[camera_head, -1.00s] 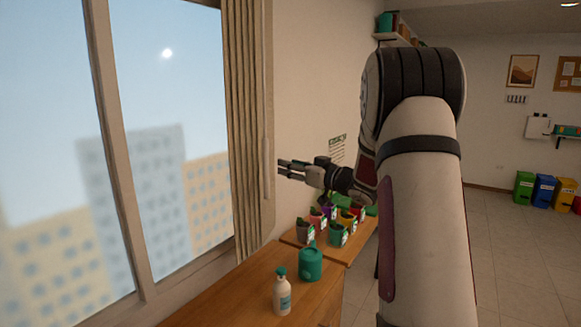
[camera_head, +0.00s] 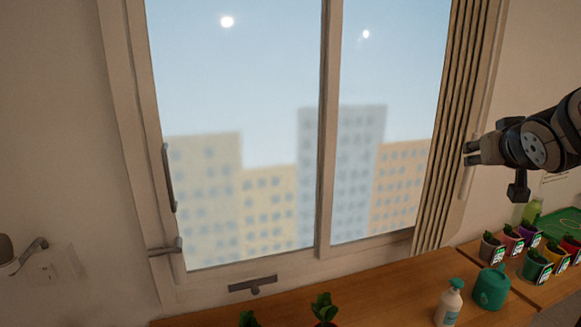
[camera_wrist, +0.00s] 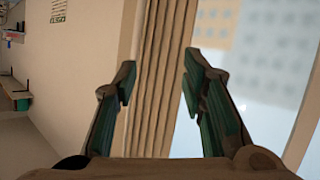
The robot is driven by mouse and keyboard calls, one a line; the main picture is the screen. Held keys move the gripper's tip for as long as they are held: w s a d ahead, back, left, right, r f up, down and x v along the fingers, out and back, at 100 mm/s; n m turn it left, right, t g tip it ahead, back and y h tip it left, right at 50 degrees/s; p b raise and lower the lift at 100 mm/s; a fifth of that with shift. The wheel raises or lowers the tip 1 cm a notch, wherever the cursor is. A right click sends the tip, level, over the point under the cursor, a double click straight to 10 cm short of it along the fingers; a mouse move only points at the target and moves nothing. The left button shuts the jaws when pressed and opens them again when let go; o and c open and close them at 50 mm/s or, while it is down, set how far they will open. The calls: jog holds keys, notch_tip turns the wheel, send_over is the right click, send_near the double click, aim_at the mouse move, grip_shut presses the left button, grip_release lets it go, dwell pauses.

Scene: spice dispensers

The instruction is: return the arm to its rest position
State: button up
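My gripper (camera_head: 470,154) is at the right of the head view, in the air in front of the curtain's edge, above the wooden counter. In the wrist view its two fingers (camera_wrist: 158,85) stand well apart with nothing between them; the beige curtain (camera_wrist: 160,60) shows behind the gap. My arm reaches in from the right edge of the head view, and most of it is out of the picture.
A wooden counter (camera_head: 395,290) runs under the window (camera_head: 260,110). On it stand a white pump bottle (camera_head: 448,305), a teal canister (camera_head: 490,288) and several small labelled plant pots (camera_head: 535,266). The air before the window is clear.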

jog(key=s+a+f+n+g+y, duration=0.1)
jog(key=s+a+f+g+y, duration=0.1)
jog(key=s+a+f, duration=0.3)
jog(key=s+a+f+n+g+y, duration=0.1)
jog(key=s+a+f+g, duration=0.4)
jog(key=s+a, duration=0.9)
jog(key=s+y, duration=0.1)
jog(key=s, duration=0.6)
jog(key=shift+s+a+y, duration=0.25)
jog(key=shift+s+y, duration=0.05)
jog(key=shift+s, duration=0.05)
